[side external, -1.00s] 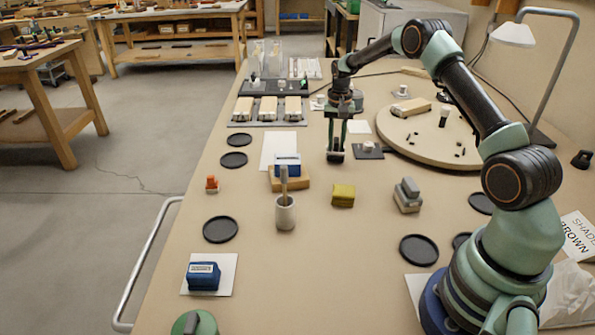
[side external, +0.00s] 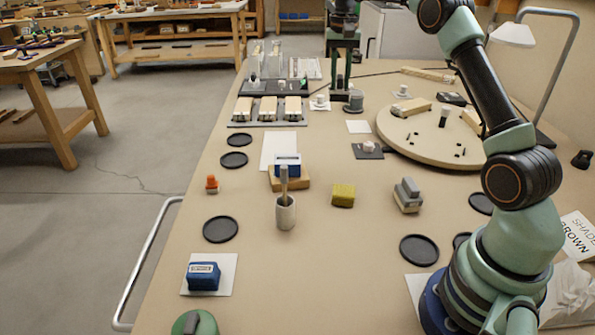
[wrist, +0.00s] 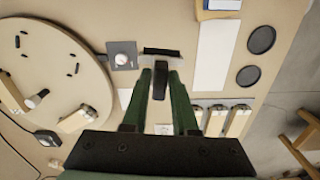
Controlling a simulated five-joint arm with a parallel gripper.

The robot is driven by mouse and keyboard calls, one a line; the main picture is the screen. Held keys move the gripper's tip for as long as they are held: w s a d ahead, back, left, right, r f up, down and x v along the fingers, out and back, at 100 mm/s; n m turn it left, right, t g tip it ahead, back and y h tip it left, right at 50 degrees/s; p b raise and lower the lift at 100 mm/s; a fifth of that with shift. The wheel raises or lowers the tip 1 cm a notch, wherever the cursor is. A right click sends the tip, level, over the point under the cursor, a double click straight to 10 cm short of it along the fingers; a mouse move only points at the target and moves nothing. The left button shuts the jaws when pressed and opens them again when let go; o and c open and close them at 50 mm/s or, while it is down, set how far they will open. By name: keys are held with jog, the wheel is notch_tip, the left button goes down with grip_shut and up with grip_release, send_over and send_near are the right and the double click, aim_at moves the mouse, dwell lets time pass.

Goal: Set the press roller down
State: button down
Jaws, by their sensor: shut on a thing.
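My gripper (side external: 340,72) hangs upright over the bench's far middle, between the grey stand with pale blocks and the round board. In the wrist view its two green fingers (wrist: 161,72) close on the press roller (wrist: 161,51), whose dark grip sits between them and whose black roller bar lies across the tips. In the side view the roller is a small dark shape (side external: 341,84) at the fingertips, partly lost against the fingers. It appears to be above the bench; its exact height is hard to tell.
A stand with pale blocks (side external: 268,123) is to the left, the round board (side external: 385,139) to the right. A dark square (side external: 367,155) holds a white knob.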

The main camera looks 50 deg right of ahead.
jog(key=s+a+r+n, duration=0.1)
jog(key=a+n, duration=0.3)
jog(key=a, duration=0.8)
jog(key=s+a+r+n, duration=0.15)
jog(key=a+n, duration=0.35)
jog(key=a, duration=0.8)
jog(key=s+a+f+n, duration=0.2)
jog(key=s+a+n, duration=0.8)
jog(key=s+a, duration=0.7)
jog(key=f, duration=2)
jog(key=shift+s, duration=0.2)
jog(key=shift+f, duration=0.25)
